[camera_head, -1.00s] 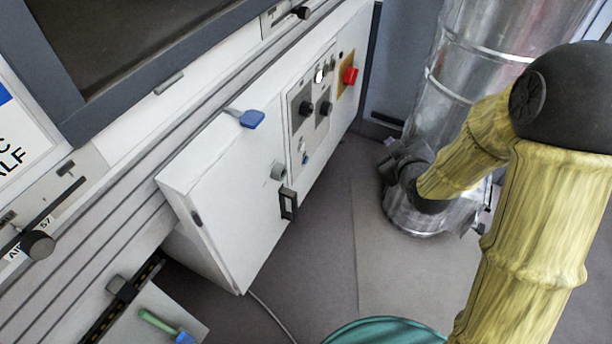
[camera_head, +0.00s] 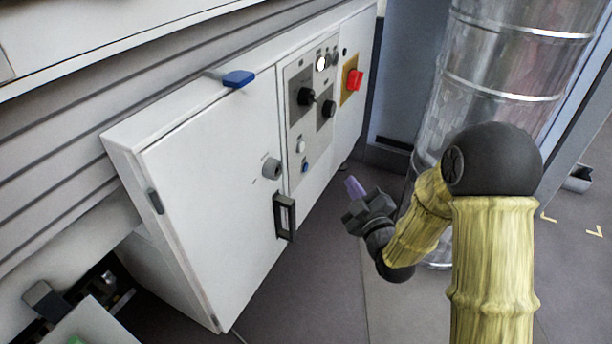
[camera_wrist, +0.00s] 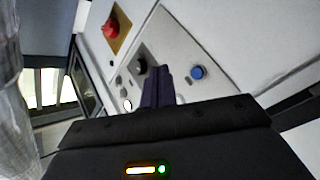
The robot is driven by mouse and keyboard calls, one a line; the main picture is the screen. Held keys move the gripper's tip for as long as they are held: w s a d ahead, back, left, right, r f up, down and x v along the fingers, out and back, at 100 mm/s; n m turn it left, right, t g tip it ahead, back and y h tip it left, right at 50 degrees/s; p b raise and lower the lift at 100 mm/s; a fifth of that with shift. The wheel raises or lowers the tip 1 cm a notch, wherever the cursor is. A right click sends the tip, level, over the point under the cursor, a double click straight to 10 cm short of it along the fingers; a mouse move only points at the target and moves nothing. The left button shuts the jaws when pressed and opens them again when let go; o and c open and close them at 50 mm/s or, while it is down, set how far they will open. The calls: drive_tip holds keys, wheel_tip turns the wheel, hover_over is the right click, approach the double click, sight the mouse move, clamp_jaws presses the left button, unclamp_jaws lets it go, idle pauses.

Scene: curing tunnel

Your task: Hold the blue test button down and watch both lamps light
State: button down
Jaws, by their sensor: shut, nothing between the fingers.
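The blue test button (camera_head: 305,167) is a small round button low on the grey control panel of the white cabinet. It also shows in the wrist view (camera_wrist: 197,72), to the right of my fingertips. My gripper (camera_head: 356,187) is shut and empty, with its purple fingers side by side, in front of the cabinet and right of the button, apart from it. In the wrist view my fingers (camera_wrist: 158,88) point towards the panel. Near the panel's top, one round lamp (camera_head: 320,64) looks bright white; a round fitting beside it (camera_head: 333,58) looks grey and dull.
Black knobs (camera_head: 306,96) and a white button (camera_head: 300,146) sit above the blue button. A red switch (camera_head: 354,80) is to the right. A black handle (camera_head: 285,216) and blue lever (camera_head: 238,78) stick out from the cabinet. A metal duct (camera_head: 500,80) stands behind my arm.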

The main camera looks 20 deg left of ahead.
sight(305, 168)
drive_tip(key=shift+a, duration=0.1)
drive_tip(key=a+p, duration=0.1)
drive_tip(key=a, duration=0.7)
drive_tip(key=shift+w+a, duration=0.3)
drive_tip(key=shift+w, duration=0.05)
drive_tip(key=shift+a, duration=0.15)
idle(1.9)
drive_tip(key=shift+a, duration=0.25)
